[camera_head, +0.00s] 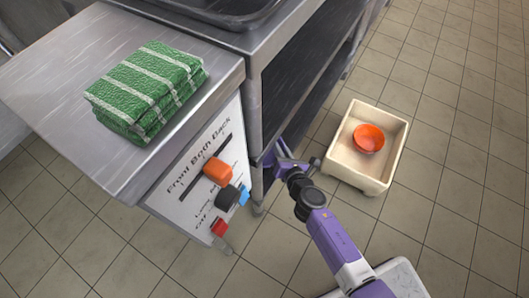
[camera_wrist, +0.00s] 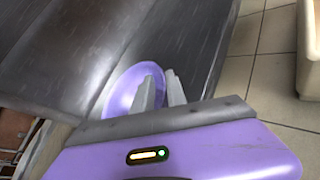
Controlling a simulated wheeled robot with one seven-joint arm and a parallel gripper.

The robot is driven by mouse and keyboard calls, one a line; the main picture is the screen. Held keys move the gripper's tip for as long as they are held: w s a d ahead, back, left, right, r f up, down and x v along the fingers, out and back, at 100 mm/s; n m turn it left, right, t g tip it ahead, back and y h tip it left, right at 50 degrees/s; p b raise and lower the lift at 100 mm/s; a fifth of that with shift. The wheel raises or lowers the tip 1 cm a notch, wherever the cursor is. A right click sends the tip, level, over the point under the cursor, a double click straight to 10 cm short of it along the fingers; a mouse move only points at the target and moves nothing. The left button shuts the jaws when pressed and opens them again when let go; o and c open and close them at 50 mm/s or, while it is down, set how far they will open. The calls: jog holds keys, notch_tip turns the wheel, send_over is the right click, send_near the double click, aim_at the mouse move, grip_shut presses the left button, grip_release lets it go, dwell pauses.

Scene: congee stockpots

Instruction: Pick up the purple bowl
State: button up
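The purple bowl (camera_wrist: 122,92) lies on a dark metal shelf surface in the wrist view, partly hidden behind my left finger. My gripper (camera_wrist: 161,84) is right at the bowl's right-hand rim. One finger is in front of the bowl and the other is just beyond its right edge, with a narrow gap between them. I cannot tell whether the fingers touch the rim. In the head view my gripper (camera_head: 286,154) reaches into the open side of the metal counter, and the bowl cannot be made out clearly there.
The metal counter (camera_head: 60,78) carries a folded green striped towel (camera_head: 148,88) and has control knobs (camera_head: 217,170) on its front. A cream crate (camera_head: 348,165) with an orange bowl (camera_head: 369,138) stands on the tiled floor to the right. Open floor (camera_head: 470,180) lies beyond it.

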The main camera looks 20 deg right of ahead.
grip_shut()
notch_tip(320, 180, up, 10)
jog(key=p, duration=0.9)
jog(key=shift+p, duration=0.4)
jog(key=shift+d, duration=0.1)
